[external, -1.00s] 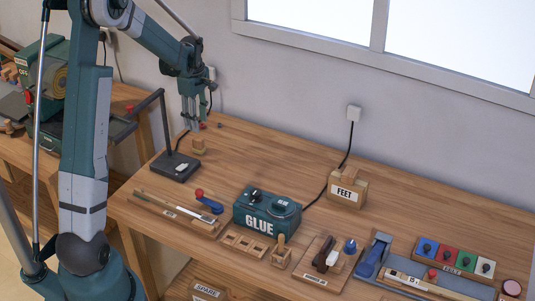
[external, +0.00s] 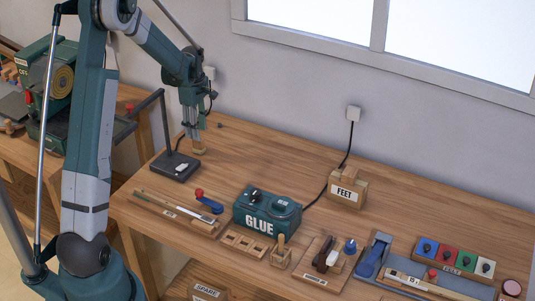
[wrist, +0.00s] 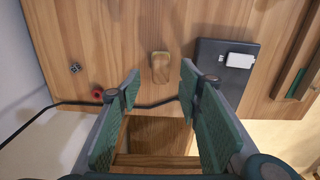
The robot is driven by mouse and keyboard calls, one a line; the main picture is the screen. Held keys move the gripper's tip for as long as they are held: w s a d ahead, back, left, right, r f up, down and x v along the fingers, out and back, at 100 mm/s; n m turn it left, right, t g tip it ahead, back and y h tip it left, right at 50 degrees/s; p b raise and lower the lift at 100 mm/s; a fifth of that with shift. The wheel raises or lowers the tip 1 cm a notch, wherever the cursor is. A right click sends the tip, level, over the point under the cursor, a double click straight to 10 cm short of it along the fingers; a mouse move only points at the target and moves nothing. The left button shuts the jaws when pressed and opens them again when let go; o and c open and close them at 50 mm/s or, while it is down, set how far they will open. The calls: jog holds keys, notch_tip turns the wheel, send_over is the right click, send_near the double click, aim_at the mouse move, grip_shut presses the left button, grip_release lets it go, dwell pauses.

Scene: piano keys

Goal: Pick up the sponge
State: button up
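My gripper (external: 196,146) points straight down beside the black stand, its fingertips low over a small tan wooden block (external: 200,151). In the wrist view my gripper's green fingers (wrist: 158,90) stand wide apart. A small tan piece (wrist: 160,67) shows just past the fingertips, and a larger wooden shape (wrist: 155,135) shows between the fingers lower down; contact is not visible. A small white block lies on the black stand (external: 168,174) and also shows in the wrist view (wrist: 240,60). No label says which piece is the sponge.
A red piece (wrist: 97,93) and a black cable lie near the wall.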

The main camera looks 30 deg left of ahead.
aim_at(199, 145)
jog(key=shift+f, duration=0.3)
jog(key=shift+f+b, duration=0.35)
jog(key=shift+f, duration=2.25)
jog(key=c, duration=0.9)
